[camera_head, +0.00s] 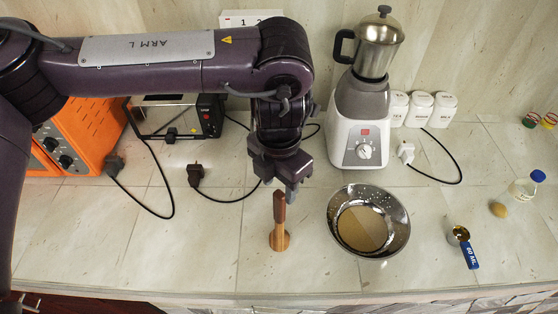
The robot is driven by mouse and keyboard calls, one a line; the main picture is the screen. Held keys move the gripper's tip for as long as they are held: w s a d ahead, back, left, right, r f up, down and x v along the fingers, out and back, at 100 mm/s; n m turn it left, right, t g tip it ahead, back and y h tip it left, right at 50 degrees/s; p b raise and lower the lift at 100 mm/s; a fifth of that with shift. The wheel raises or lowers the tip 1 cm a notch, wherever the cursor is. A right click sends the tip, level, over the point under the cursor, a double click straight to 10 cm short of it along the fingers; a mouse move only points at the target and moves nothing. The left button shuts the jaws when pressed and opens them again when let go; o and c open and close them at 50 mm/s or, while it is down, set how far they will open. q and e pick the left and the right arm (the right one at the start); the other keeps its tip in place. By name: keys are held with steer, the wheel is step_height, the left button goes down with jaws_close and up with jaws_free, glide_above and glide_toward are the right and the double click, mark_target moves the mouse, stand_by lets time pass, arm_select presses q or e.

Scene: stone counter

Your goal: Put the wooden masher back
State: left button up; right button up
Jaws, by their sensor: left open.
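The wooden masher (279,233) stands upright on the stone counter, its dark handle up and its lighter round head down. My left gripper (290,196) hangs from above, just over the top of the masher's handle. It is open, and the handle top appears at or just below its fingertips; I cannot tell whether they touch. A metal bowl (399,240) with a tan content stands just right of the masher. My right gripper is not in view.
A blender (361,112) stands behind the bowl, with white canisters (420,109) beside it. A measuring cup (470,255), an egg (498,210) and a blue-capped bottle (524,187) lie right. An orange appliance (90,130) and loose cables are left. The front left counter is clear.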

arm_select(q)
step_height(320, 180, up, 8)
steer(key=b, duration=0.1)
steer(key=shift+r, duration=0.2)
steer(key=shift+s, duration=0.1)
stand_by(0.4)
